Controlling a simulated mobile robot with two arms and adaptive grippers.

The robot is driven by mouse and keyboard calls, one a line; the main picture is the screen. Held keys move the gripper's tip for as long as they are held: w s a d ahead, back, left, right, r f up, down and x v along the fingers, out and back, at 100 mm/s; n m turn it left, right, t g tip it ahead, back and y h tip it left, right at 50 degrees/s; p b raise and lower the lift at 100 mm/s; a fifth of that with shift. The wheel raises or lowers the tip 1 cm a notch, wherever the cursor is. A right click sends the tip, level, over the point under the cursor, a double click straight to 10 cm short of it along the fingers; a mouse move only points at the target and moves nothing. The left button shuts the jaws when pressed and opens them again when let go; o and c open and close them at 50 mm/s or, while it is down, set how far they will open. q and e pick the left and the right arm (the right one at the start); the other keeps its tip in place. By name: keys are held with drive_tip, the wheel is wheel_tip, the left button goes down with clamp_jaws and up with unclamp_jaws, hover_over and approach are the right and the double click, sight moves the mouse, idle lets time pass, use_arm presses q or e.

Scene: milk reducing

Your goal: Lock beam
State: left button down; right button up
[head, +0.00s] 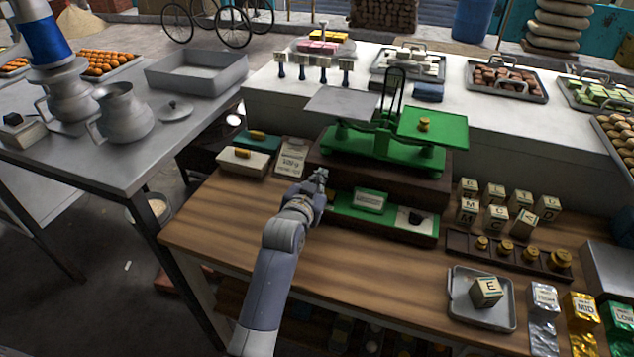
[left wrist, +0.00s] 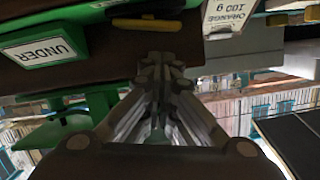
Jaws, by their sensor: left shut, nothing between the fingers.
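The green beam balance (head: 385,152) stands on a dark wooden base. Its grey pan (head: 342,104) is on the left, and its green pan (head: 433,127) on the right carries a small brass weight (head: 424,124). My left gripper (head: 321,176) is shut and empty by the base's front left corner. In the left wrist view its fingers (left wrist: 160,64) point at a dark brown surface below a yellow bar (left wrist: 147,24). An UNDER card (left wrist: 45,50) is left of them.
Lettered cubes (head: 495,216), a row of brass weights (head: 520,254) and a tray (head: 482,316) with an E cube are at right. The wooden tabletop's front left is clear.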

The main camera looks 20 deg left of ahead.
use_arm(q)
drive_tip(key=shift+a+f, duration=0.25)
drive_tip(key=shift+f, duration=0.55)
use_arm(e)
drive_tip(key=shift+s+r, duration=0.25)
drive_tip(key=shift+s, duration=0.1)
